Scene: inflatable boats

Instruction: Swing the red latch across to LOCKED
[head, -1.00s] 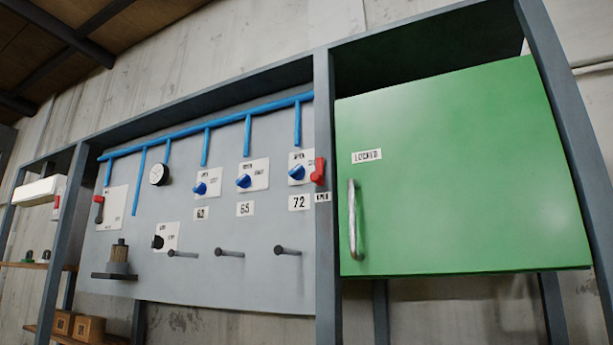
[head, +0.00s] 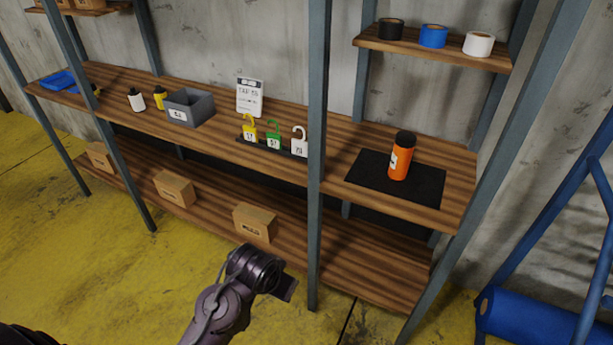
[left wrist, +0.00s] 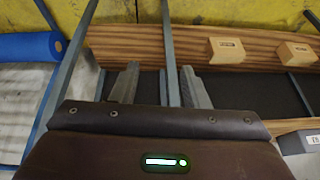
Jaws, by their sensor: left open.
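The red latch and the LOCKED label are not in either view now. My left gripper (left wrist: 160,69) is open in the left wrist view, with two grey fingers apart and nothing gripped. A grey frame post shows beyond and between the fingers. In the head view a dark arm of mine (head: 240,285) comes up from the bottom, in front of the lower shelf; its finger opening cannot be made out there. My right gripper is not in view.
A wooden shelf unit with grey posts (head: 318,150) fills the head view. An orange can (head: 401,157) stands on a black mat (head: 432,188). Coloured padlocks (head: 273,137) and a grey bin (head: 190,107) sit left. Cardboard boxes (head: 255,222) are below. A blue roll (head: 530,318) lies right.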

